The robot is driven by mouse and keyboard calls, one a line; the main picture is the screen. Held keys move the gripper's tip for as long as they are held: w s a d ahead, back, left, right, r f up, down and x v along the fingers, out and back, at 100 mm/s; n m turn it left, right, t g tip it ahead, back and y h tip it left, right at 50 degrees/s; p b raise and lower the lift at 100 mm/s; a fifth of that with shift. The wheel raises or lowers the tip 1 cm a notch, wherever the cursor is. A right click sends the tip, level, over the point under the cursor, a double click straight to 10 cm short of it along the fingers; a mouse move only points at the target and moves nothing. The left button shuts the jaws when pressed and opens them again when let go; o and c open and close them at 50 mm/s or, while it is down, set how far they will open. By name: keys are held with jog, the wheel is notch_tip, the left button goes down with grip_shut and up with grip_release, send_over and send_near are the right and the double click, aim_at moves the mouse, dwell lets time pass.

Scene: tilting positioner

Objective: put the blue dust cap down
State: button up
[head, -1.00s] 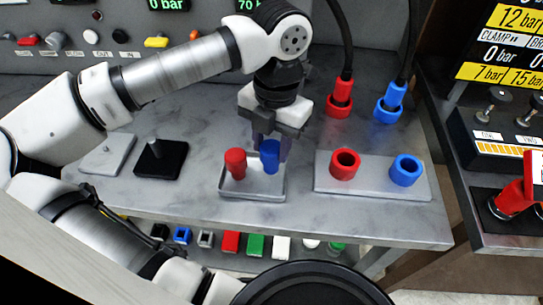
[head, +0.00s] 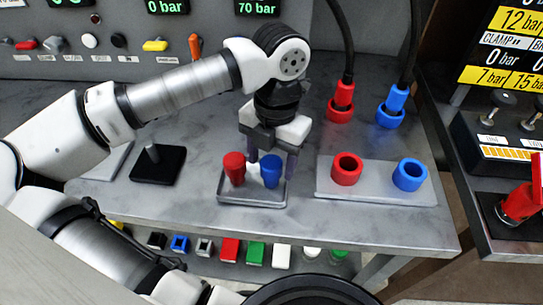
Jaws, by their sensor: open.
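The blue dust cap (head: 271,171) stands upright in a small grey tray (head: 252,198) on the bench. A red cap (head: 234,168) stands beside it on the left in the same tray. My gripper (head: 272,160) is open, pointing down over the tray, with its fingers apart on either side of the upper part of the blue cap. Whether a finger touches the cap cannot be told.
A grey plate with a red socket (head: 346,169) and a blue socket (head: 410,174) lies right of the tray. Red (head: 341,102) and blue (head: 392,106) hose couplings stand behind it. A black plate with a peg (head: 158,166) lies to the left.

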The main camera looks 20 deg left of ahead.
jog(key=shift+r+p, duration=0.3)
jog(key=shift+p, duration=0.05)
notch_tip(320, 180, up, 12)
jog(key=w+b, duration=0.1)
jog(key=shift+w+f, duration=0.2)
jog(key=shift+w, duration=0.05)
